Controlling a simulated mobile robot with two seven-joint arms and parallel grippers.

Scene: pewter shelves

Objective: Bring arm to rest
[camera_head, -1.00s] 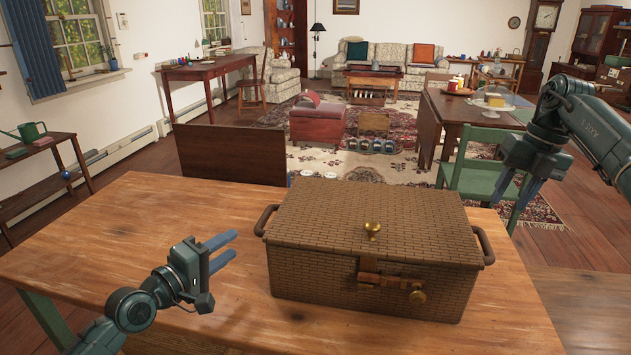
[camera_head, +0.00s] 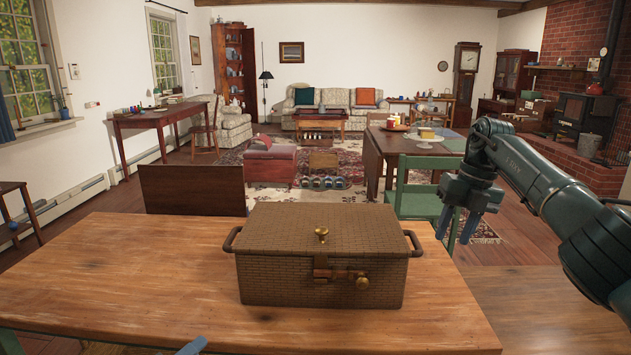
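My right gripper (camera_head: 457,228) hangs at the right, above the floor beyond the table's right end. Its blue fingers point down, stand apart and hold nothing. My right arm comes in from the right edge. A brown wicker basket (camera_head: 290,279) with a closed lid, a brass knob and a front latch stands on the table. Neither gripper touches it.
The wooden table (camera_head: 130,270) is bare to the left of the basket. A green chair (camera_head: 420,190) stands close behind my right gripper, beside a dark drop-leaf table (camera_head: 400,143). A dark wooden panel (camera_head: 192,190) stands behind the near table.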

